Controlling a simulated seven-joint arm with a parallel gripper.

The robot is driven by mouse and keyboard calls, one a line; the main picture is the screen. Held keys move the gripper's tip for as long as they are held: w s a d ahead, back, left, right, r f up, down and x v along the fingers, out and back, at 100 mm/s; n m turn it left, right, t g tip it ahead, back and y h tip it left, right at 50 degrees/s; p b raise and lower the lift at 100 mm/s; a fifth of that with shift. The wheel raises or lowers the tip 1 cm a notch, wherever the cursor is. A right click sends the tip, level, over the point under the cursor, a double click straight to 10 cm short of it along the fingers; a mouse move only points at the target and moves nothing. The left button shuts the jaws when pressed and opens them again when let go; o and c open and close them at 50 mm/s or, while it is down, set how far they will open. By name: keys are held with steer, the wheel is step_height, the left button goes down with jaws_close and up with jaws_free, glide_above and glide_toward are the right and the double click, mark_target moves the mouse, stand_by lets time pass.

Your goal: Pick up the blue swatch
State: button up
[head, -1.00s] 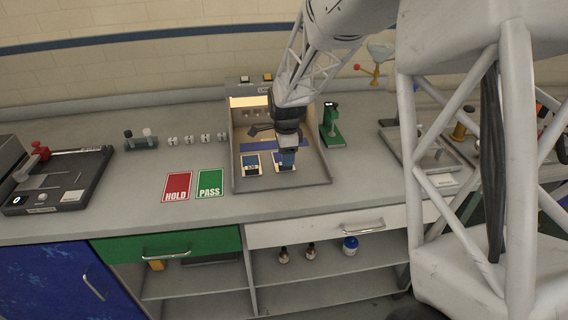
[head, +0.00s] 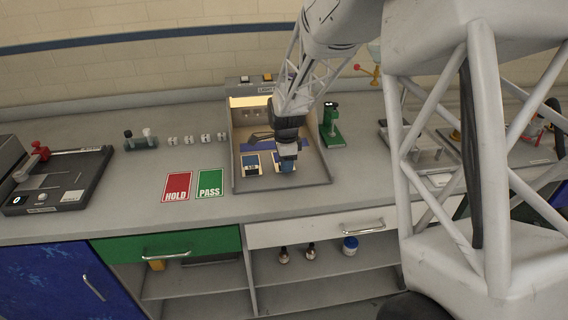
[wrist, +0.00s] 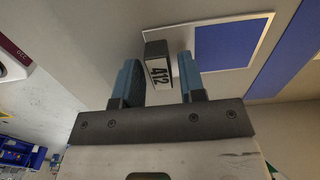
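A blue swatch with a white border (wrist: 226,50) lies flat at the upper right of the wrist view. A raised dark block (wrist: 157,62) with a white label reading 412 stands beside it; I cannot tell whether they are joined. My gripper (wrist: 160,75) is open, with its two blue fingers on either side of the block. A narrow gap shows on the block's right; contact on its left is unclear. In the head view my gripper (head: 289,152) is over the right swatch (head: 284,164) and partly hides it. Another blue swatch (head: 250,164) lies to its left, with a label.
The swatches lie in a lit grey booth (head: 236,183) with side walls. A green stand (head: 331,127) is to its right. Red HOLD (head: 177,186) and green PASS (head: 210,183) cards lie left of it. The bench front there is clear.

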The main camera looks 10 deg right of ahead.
jaws_close()
steer(key=shift+r, duration=0.1)
steer(key=shift+r, duration=0.75)
step_height(320, 180, up, 2)
steer(key=shift+r, duration=0.1)
steer(key=s, duration=1)
steer(key=s+d+r, duration=0.1)
steer(key=s, duration=0.5)
